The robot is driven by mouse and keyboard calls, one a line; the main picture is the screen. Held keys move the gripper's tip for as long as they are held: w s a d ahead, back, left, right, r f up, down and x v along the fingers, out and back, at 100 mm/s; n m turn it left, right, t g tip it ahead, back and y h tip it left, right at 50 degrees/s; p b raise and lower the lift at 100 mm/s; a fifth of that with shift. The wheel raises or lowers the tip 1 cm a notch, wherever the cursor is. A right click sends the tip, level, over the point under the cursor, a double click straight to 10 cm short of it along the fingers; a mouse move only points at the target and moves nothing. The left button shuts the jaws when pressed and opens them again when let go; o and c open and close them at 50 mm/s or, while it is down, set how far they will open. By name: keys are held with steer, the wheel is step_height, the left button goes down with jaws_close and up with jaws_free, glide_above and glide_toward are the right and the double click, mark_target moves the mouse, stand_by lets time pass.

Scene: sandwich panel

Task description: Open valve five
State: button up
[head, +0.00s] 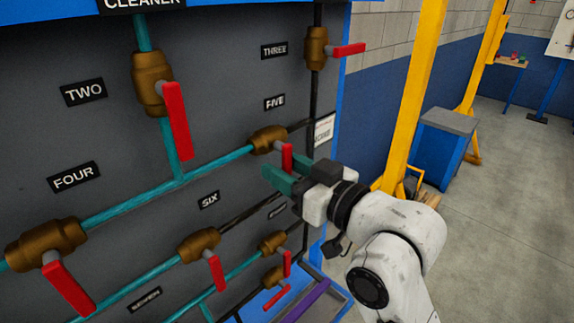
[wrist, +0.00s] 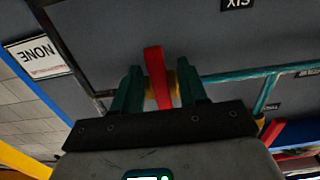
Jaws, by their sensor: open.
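Valve five is a brass valve body (head: 268,139) on a teal pipe, below the FIVE label (head: 274,102). Its red handle (head: 287,157) hangs roughly straight down, across the pipe's line. My gripper (head: 281,168) is open, its teal fingers reaching toward the panel at this handle. In the wrist view, the red handle (wrist: 157,75) stands between the two fingers of my gripper (wrist: 160,72), with a gap showing on its right. The brass body is mostly hidden behind the fingers there. I cannot tell whether either finger touches the handle.
Valve six (head: 199,244) is below left, and valve three (head: 317,48) is above right. Smaller red-handled valves (head: 273,243) sit below my gripper. A yellow post (head: 412,95) and a blue cabinet (head: 440,150) stand right of the panel. The floor (head: 510,200) farther right is clear.

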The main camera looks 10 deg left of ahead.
jaws_close()
stand_by(0.3)
stand_by(0.3)
